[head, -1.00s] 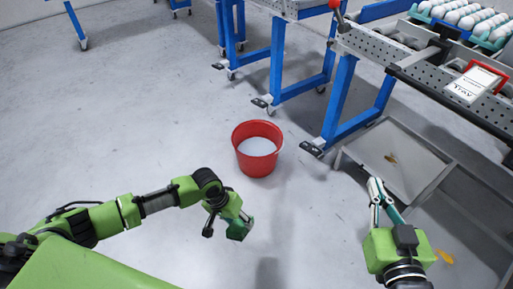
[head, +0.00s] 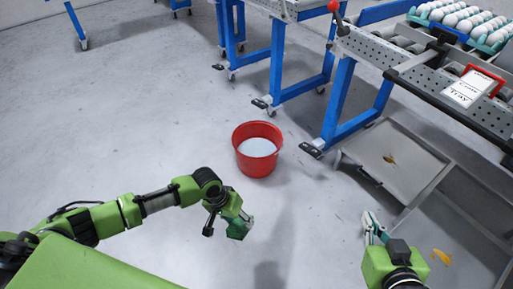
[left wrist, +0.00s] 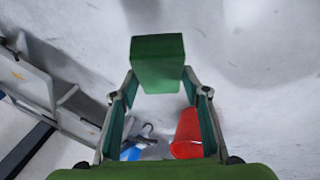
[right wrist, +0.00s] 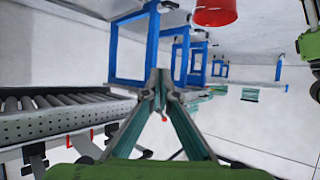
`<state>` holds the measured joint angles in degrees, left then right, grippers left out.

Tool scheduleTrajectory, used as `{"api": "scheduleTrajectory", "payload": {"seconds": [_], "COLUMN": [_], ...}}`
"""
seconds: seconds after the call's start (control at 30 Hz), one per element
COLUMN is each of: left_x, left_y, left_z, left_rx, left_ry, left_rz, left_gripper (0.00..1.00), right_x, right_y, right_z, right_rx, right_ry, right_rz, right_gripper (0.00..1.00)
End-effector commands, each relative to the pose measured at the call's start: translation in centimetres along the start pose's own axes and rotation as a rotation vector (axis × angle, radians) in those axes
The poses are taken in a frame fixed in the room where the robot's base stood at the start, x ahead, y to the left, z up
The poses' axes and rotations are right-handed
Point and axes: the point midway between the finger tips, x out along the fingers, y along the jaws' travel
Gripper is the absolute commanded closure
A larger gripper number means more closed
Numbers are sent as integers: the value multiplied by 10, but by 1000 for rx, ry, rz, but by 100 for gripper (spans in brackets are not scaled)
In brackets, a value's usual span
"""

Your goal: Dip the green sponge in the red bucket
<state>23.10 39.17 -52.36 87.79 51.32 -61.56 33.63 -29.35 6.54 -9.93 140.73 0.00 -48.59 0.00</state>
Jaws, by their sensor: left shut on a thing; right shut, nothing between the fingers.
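The red bucket (head: 257,165) stands upright on the grey floor, with whitish liquid (head: 257,147) inside. It also shows in the left wrist view (left wrist: 187,134) and at the top of the right wrist view (right wrist: 215,12). My left gripper (head: 238,222) is shut on the green sponge (head: 240,230), a block that shows clearly between its fingertips in the left wrist view (left wrist: 157,62). The sponge is outside the bucket, to its near left in the head view. My right gripper (head: 373,228) is shut and empty, to the near right of the bucket; its fingertips meet in the right wrist view (right wrist: 160,82).
A roller conveyor (head: 420,70) on blue legs runs along the right, with egg trays (head: 468,22) on top. A low grey metal tray (head: 405,165) is below it, and a yellow spill (head: 442,257) lies at the lower right. Open floor surrounds the bucket.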

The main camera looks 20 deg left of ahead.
Motion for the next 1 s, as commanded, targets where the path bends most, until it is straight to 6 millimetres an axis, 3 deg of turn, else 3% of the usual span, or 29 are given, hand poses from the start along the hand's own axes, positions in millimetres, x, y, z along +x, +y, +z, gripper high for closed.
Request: {"api": "scheduleTrajectory", "payload": {"seconds": [1.0], "left_x": [-16], "left_y": [4], "left_z": [-2], "left_rx": [0], "left_ry": [0], "left_rz": [0], "left_gripper": [75], "right_x": [-41], "right_y": [12], "right_z": [93], "right_rx": [7], "right_ry": [-436], "right_rz": [25], "right_gripper": [100]}}
